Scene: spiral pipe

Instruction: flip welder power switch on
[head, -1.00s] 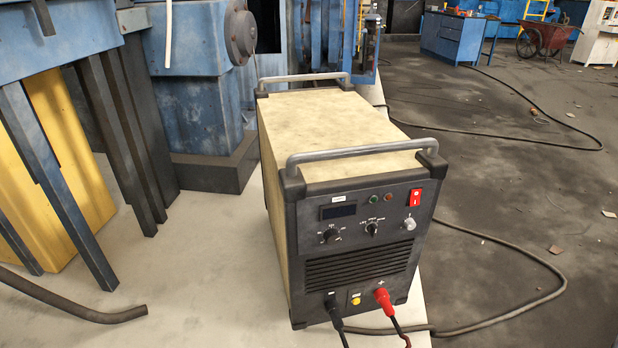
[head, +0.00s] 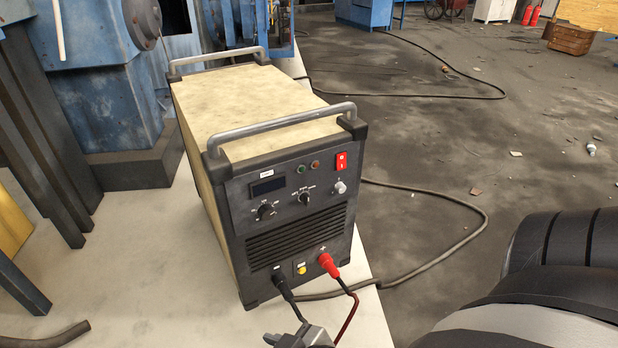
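The welder (head: 265,170) is a cream box with a black front panel and two grey handles. It stands upright on a pale surface. Its red power switch (head: 341,162) is at the upper right of the front panel, marked with white symbols; I cannot tell which way the rocker is pressed. A grey part, apparently my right gripper (head: 298,338), shows at the bottom edge, low in front of the welder and well below the switch. It is mostly cut off, so its fingers cannot be judged. My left gripper is out of view.
A black cable plug (head: 278,276) and a red plug (head: 328,265) stick out of the lower panel, with leads hanging down. A grey handle (head: 285,127) crosses above the panel. My dark arm link fills the lower right. Blue machinery (head: 108,100) stands behind left.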

